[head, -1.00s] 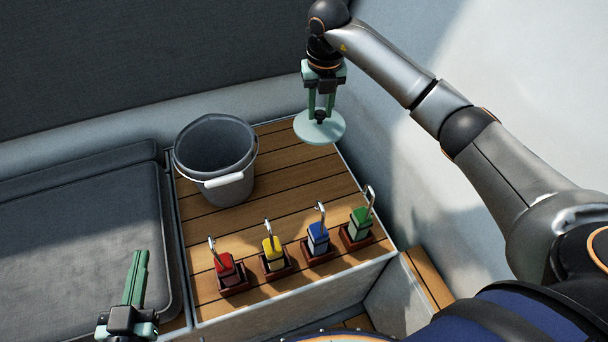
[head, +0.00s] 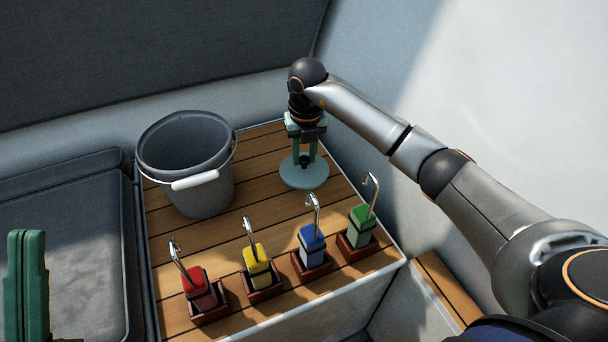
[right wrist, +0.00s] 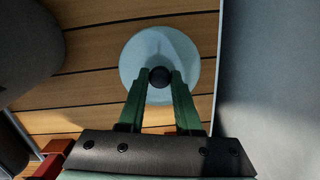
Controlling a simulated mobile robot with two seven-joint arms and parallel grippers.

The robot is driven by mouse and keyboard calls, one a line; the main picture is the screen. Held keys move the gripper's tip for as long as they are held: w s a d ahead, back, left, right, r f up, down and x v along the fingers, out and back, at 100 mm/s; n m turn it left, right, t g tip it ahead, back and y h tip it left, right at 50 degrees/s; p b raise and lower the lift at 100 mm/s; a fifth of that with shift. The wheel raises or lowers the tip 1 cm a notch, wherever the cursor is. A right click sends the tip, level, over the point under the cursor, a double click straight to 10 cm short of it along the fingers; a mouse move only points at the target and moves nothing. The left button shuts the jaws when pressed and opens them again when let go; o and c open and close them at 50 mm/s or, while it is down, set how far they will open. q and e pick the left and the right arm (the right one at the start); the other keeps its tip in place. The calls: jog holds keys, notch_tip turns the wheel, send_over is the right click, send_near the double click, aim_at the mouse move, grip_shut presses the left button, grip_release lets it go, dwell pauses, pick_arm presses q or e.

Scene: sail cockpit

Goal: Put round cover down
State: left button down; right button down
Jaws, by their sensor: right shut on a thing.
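The round cover (head: 304,175) is a pale green-blue disc with a dark knob. It is at the back right of the slatted wooden top (head: 262,207), low over or on the slats; I cannot tell whether it touches them. My right gripper (head: 304,161) is above it, shut on the knob. In the right wrist view the cover (right wrist: 160,50) lies flat under the green fingers (right wrist: 160,82), with the dark knob between them. My left gripper (head: 27,285) is at the lower left edge, over the grey cushion, partly cut off; its fingers look close together.
A grey bucket (head: 187,175) with a white-gripped handle stands left of the cover. Red (head: 198,288), yellow (head: 257,266), blue (head: 312,244) and green (head: 362,226) blocks with metal hooks sit in brown holders along the front edge. A pale wall (head: 400,190) rises on the right.

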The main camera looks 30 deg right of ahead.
aim_at(304, 165)
jog(key=shift+f+b, duration=0.7)
jog(key=shift+f, duration=1.8)
jog(key=shift+f, duration=0.2)
jog(key=c, duration=0.6)
grip_release()
jog(key=shift+r, duration=0.1)
notch_tip(304, 165, up, 12)
jog(key=s+p, duration=0.1)
jog(key=p, duration=0.2)
jog(key=shift+s+a, duration=0.2)
